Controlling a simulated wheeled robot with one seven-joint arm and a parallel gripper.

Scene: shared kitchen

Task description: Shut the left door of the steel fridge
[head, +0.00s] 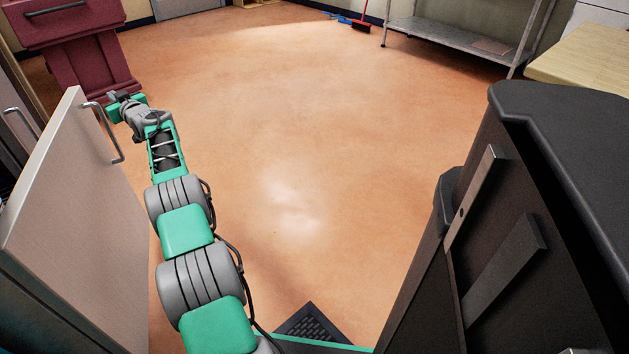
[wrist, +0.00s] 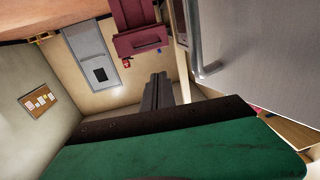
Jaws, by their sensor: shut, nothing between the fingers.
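The left door (head: 85,205) of the steel fridge stands open at the left of the head view, a pale grey panel with a bar handle (head: 104,132). The door (wrist: 262,50) fills the upper right of the wrist view, with its handle (wrist: 196,45) at its left edge. My gripper (head: 117,97) is just past the door's free edge, close to the handle. Its dark fingers (wrist: 157,88) are shut with nothing between them. I cannot tell whether it touches the door. The fridge body is mostly out of view.
A second handle (head: 20,122) shows at the far left edge. A maroon cabinet (head: 82,55) stands just beyond my gripper. A black machine (head: 540,200) stands close on the right. A metal shelf (head: 455,35) is at the back right. The orange floor (head: 300,150) between is clear.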

